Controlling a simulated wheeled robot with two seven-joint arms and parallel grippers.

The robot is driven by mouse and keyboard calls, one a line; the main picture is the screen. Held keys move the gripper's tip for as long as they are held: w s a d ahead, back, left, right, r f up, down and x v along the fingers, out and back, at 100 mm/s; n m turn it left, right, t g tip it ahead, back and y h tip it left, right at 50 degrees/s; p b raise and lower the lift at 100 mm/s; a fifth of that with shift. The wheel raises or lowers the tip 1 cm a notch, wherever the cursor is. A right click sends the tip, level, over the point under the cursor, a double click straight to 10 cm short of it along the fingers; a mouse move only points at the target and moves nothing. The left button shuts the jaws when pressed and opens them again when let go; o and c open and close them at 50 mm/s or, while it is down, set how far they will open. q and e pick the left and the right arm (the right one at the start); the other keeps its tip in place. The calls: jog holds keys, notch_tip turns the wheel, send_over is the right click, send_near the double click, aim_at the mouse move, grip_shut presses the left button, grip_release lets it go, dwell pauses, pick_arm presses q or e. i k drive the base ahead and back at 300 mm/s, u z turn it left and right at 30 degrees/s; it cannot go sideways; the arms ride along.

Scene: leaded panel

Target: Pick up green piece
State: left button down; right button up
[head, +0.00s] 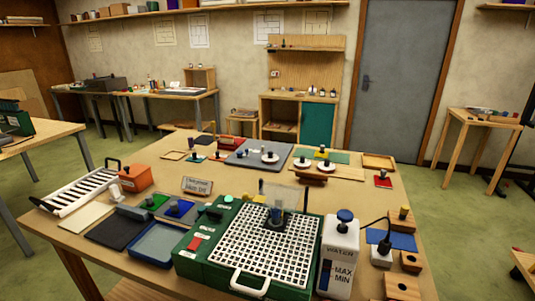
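A small green piece (157,201) with a dark knob on it lies at the left of the work table, beside a blue piece (188,209) that also carries a dark knob. A larger flat green panel (338,156) lies further back, right of a grey board (245,160); I cannot tell which of the two greens is the one named. Neither of my grippers shows in the head view.
A green machine with a white grid top (262,243) fills the table's front middle, with a white water tank (338,262) at its right. A blue tray (157,244), dark mat (115,229), slotted white rack (85,192) and orange block (135,178) stand left.

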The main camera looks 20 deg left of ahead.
aim_at(152, 203)
jog(key=u, duration=1.5)
